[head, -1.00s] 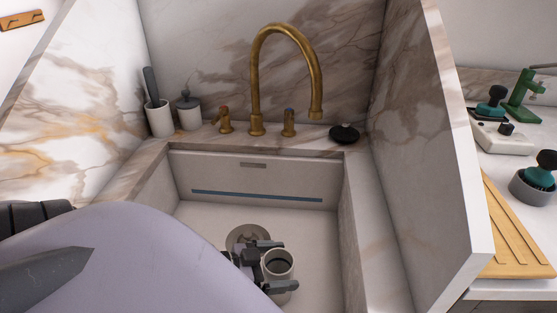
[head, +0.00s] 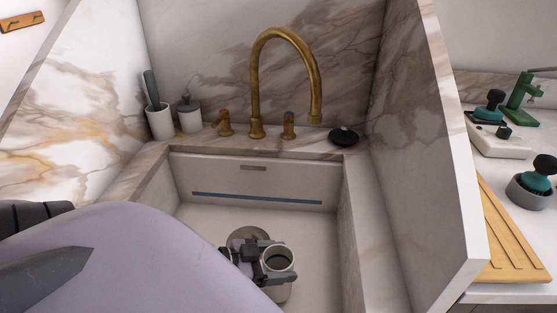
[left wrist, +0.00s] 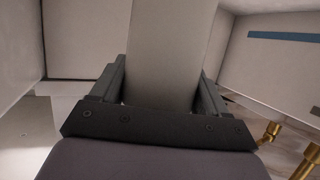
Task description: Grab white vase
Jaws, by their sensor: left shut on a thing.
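The white vase (head: 281,262) is a pale cylinder with a round open top, upright in the sink area of the head view. My left gripper (head: 268,262) has its dark fingers on either side of the vase and is shut on it. In the left wrist view, the vase (left wrist: 168,60) stands between the two fingers (left wrist: 163,90) and fills the gap. The vase's base is partly hidden, and I cannot tell whether it touches the sink floor. My right gripper is not in view.
The sink (head: 205,220) has walls around the vase, with a drain (head: 240,236) behind my gripper. A brass faucet (head: 257,95) rises at the back. A marble panel (head: 425,150) stands to the right. White canisters (head: 160,122) stand at the back left.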

